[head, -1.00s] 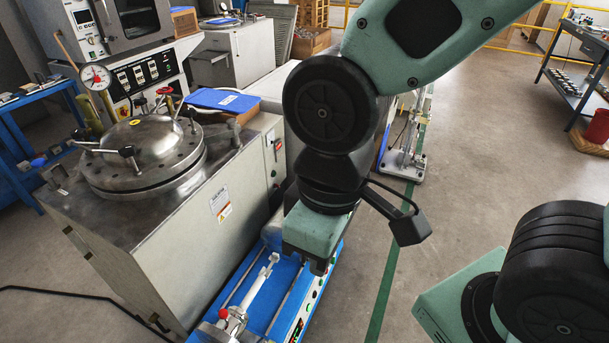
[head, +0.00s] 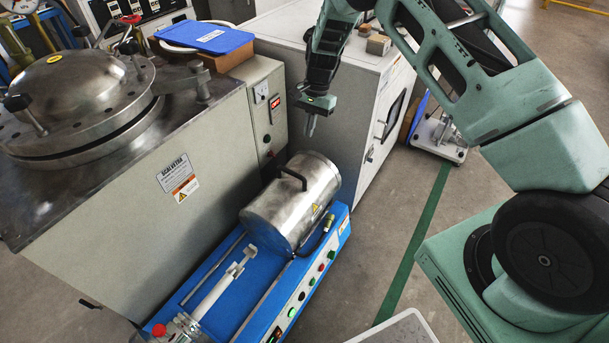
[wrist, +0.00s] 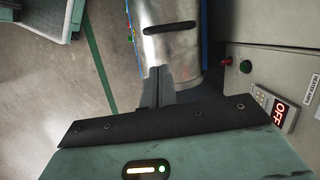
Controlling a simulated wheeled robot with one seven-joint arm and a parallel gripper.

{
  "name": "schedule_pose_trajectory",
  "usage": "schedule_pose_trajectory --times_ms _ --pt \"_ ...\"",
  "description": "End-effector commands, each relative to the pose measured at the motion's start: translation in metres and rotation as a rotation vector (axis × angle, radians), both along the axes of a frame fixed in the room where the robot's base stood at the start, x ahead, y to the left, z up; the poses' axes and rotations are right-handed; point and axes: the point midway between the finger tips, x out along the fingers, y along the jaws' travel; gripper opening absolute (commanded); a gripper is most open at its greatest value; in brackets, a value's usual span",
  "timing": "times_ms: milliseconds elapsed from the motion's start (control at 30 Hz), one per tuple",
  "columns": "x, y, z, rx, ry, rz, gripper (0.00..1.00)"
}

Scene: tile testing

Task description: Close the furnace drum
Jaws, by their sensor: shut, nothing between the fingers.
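The furnace drum (head: 292,205) is a shiny metal cylinder lying across the back of a blue bench unit (head: 240,300), with a dark bar handle (head: 292,178) on top. Whether the drum is open or closed I cannot tell. My gripper (head: 311,128) points down above and behind the drum in the head view, fingers together and empty. In the wrist view my gripper's fingers (wrist: 157,88) are together and overlap the near end of the drum (wrist: 165,55) in the picture. The handle slot or bar (wrist: 170,27) shows there too; contact is not clear.
A large metal-topped cabinet (head: 150,190) with a round lidded vessel (head: 75,95) stands at left. A white cabinet (head: 335,80) stands behind the drum. Buttons (head: 303,296) line the bench unit's front. Open floor (head: 410,190) lies to the right.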

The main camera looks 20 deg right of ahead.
Motion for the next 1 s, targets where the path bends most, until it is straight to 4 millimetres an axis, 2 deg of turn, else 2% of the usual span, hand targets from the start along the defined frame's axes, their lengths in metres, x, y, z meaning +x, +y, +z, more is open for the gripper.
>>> schedule_pose_trajectory --times_ms 33,100,233,367,767,800,833,1000 --pt "0.004 -0.01 -0.02 -0.009 0.008 -0.03 0.0" --pt "0.008 -0.021 -0.033 -0.019 0.014 -0.059 0.0" --pt "0.011 -0.028 -0.046 -0.027 0.02 -0.083 0.0" --pt "0.008 -0.025 -0.06 -0.027 0.022 -0.083 0.0" --pt "-0.003 -0.008 -0.138 -0.027 0.021 -0.081 0.0" --pt "-0.004 -0.005 -0.141 -0.027 0.021 -0.08 0.0" --pt "-0.007 0.001 -0.135 -0.026 0.019 -0.079 0.0" --pt "-0.019 0.018 -0.131 -0.026 0.02 -0.081 0.0"
